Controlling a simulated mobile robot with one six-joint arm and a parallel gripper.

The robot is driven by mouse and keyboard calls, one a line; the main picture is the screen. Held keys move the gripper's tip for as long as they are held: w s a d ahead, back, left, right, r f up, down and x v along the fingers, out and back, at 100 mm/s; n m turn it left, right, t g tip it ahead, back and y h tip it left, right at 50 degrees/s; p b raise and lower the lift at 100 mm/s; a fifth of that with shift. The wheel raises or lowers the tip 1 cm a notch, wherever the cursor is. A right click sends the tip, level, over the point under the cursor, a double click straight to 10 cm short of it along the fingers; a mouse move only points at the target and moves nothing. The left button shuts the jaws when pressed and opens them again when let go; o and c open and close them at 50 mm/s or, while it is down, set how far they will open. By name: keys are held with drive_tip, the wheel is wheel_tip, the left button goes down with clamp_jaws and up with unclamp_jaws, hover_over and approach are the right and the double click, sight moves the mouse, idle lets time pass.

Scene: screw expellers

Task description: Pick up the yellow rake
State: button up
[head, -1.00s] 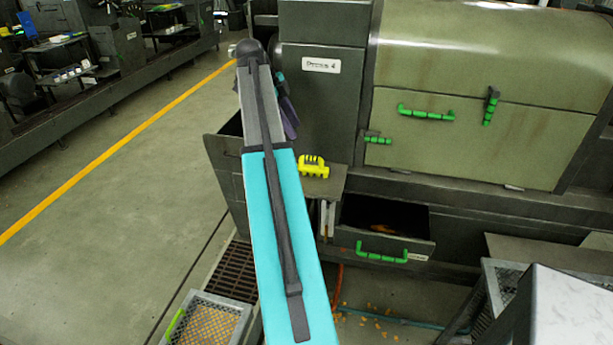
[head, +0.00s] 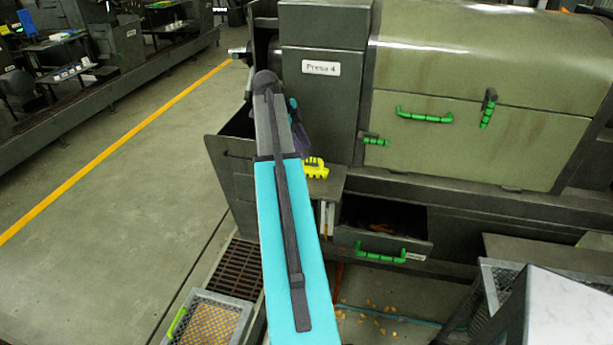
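The yellow rake (head: 316,168) lies on a small dark ledge at the front of the press, just right of my arm in the head view. Its toothed edge shows, and its left end is close to or behind my arm. What shows of my gripper (head: 300,139) is a dark shape past the arm's upper link, above the rake in the picture. The link hides most of it, so its fingers cannot be made out. I see nothing held, and the gripper appears apart from the rake.
The green press cover (head: 480,90) with green handles stands behind. An open drawer (head: 385,232) juts out right of the ledge. A mesh tray (head: 212,318) and a floor grate (head: 236,270) are at lower left. Crumbs lie on the floor. The left floor is clear.

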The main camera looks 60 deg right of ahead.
sight(310, 158)
drive_tip(key=shift+f, duration=0.1)
idle(0.3)
drive_tip(key=shift+p+x, duration=1.05)
drive_tip(key=shift+x, duration=0.1)
drive_tip(key=shift+p+x, duration=0.45)
drive_tip(key=shift+x, duration=0.9)
clamp_jaws()
